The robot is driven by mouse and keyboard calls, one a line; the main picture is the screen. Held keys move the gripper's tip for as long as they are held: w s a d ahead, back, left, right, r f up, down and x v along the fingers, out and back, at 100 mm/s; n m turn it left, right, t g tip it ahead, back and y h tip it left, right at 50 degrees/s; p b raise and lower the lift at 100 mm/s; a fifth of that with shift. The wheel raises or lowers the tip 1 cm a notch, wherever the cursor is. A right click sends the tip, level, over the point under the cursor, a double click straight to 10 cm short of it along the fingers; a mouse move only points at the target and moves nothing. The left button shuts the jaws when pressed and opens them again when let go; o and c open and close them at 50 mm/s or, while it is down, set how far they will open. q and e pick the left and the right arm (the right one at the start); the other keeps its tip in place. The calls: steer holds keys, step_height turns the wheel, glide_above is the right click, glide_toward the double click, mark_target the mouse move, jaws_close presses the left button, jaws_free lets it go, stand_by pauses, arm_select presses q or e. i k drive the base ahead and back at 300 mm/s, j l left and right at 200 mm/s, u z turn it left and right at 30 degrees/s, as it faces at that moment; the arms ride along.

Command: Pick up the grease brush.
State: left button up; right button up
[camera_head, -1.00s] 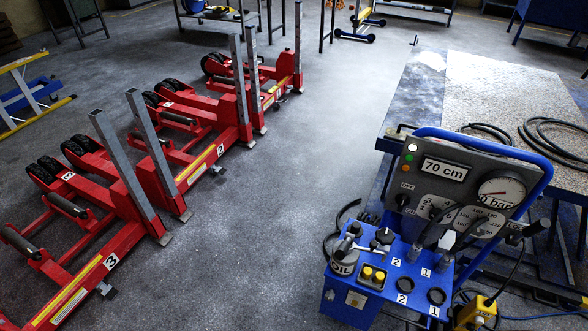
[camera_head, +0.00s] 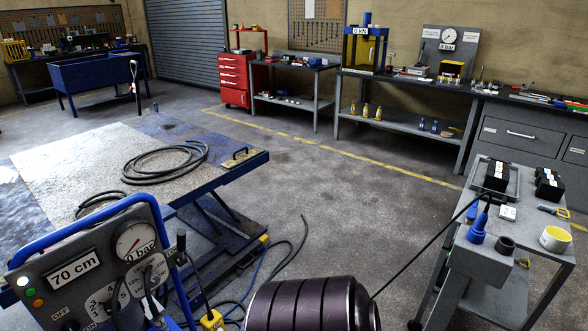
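I cannot pick out the grease brush for certain. Several small items lie on the grey trolley (camera_head: 465,262) at the right. Among them are a yellow-handled tool (camera_head: 553,210) at its right edge, too small to identify, and a yellow-and-white tin (camera_head: 555,238). A blue pointed item (camera_head: 477,228) and a dark cup-like piece (camera_head: 505,245) are near its front. Neither of my grippers shows in this view.
Workbenches (camera_head: 400,85) line the back wall. Open floor (camera_head: 340,190) lies between lift table and trolley.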

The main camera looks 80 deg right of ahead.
mark_target(472, 214)
steer(key=z, duration=3.85)
